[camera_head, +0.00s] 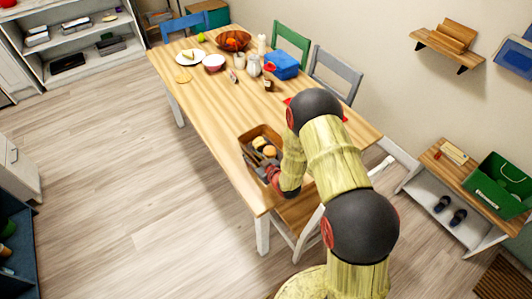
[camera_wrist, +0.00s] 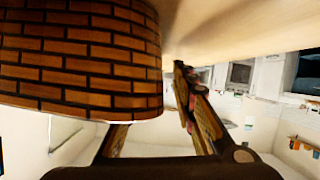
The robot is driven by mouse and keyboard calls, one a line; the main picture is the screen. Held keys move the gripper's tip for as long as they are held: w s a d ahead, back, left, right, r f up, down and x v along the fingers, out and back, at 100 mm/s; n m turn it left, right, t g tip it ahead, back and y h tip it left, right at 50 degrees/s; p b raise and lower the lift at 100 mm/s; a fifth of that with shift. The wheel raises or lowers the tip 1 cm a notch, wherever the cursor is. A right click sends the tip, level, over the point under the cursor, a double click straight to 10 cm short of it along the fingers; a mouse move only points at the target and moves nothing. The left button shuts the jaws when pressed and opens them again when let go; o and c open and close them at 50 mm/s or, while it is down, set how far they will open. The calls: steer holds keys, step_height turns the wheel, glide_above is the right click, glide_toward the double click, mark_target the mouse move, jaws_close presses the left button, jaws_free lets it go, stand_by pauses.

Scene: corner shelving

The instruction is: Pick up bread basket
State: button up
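The bread basket (camera_head: 273,133) is a brown box with bread pieces inside, near the front end of the wooden table (camera_head: 222,105). In the wrist view a brick-patterned wall of the basket (camera_wrist: 85,55) fills the upper left, very close. My gripper (camera_head: 258,162) is at the basket's near side in the head view. Its fingers are spread apart. In the wrist view one finger runs up behind the basket wall, its tip hidden. The other finger stands to the right, with a visible gap from the wall. I cannot tell whether the hidden finger touches the basket.
At the table's far end are a fruit bowl (camera_head: 233,41), a plate (camera_head: 190,57), a small red-and-white bowl (camera_head: 214,62) and a blue box (camera_head: 284,65). Chairs stand along the right side. A shoe bench with a green crate (camera_head: 499,184) is at right. The floor left is clear.

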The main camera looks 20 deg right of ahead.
steer(key=shift+c, duration=1.4)
steer(key=c, duration=0.4)
steer(key=shift+w, duration=0.1)
